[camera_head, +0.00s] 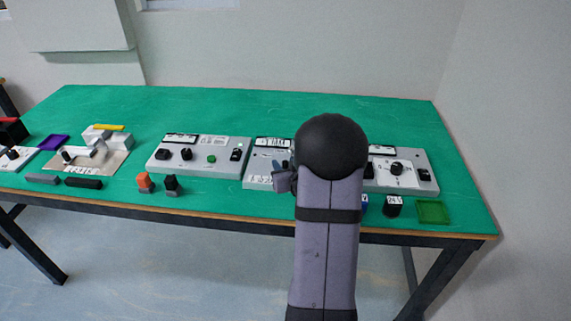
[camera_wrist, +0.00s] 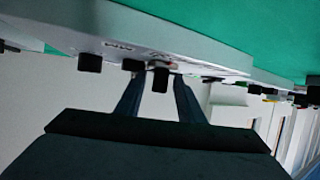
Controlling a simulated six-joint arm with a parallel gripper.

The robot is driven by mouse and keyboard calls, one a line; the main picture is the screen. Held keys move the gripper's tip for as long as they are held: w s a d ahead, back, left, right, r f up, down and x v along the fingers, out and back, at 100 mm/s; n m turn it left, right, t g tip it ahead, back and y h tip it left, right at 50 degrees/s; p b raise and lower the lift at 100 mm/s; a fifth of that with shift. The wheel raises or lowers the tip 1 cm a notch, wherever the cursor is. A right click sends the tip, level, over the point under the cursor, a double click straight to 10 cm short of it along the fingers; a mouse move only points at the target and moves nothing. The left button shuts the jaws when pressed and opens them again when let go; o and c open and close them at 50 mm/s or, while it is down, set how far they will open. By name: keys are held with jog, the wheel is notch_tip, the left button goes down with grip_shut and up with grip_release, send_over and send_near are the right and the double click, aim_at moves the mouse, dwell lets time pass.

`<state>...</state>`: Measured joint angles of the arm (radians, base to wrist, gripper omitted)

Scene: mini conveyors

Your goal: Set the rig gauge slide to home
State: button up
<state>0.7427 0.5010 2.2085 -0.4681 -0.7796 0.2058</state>
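A pale panel with printed labels (camera_head: 258,170) stands in the middle of the table, its right part hidden behind my arm. I cannot tell which part is the rig gauge slide; no label is readable. My gripper (camera_head: 281,178) is low over this panel in the head view. In the wrist view, the two fingers of my gripper (camera_wrist: 163,82) are apart at the panel's face. A small black knob (camera_wrist: 160,83) shows between them, with gaps at both sides. I cannot tell whether either finger touches it. More black knobs (camera_wrist: 90,63) are beside it.
A panel with knobs and a green button (camera_head: 211,158) stands to the left, another panel (camera_head: 420,178) to the right. Orange (camera_head: 145,183) and black (camera_head: 171,185) blocks and a green tray (camera_head: 432,211) lie along the front edge. The back of the green table (camera_head: 250,105) is clear.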

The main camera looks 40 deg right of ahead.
aim_at(254, 171)
jog(key=shift+w, duration=0.1)
grip_shut()
jog(key=w+a+b, duration=0.1)
jog(key=w+a, duration=0.2)
jog(key=w+a+b, duration=0.2)
jog(key=w+a, duration=0.1)
jog(key=shift+w+a, duration=0.2)
jog(key=shift+w, duration=0.05)
jog(key=shift+w+a+r, duration=0.1)
jog(key=shift+w+a, duration=0.1)
jog(key=shift+a, duration=0.05)
grip_release()
jog(key=shift+w+a, duration=0.1)
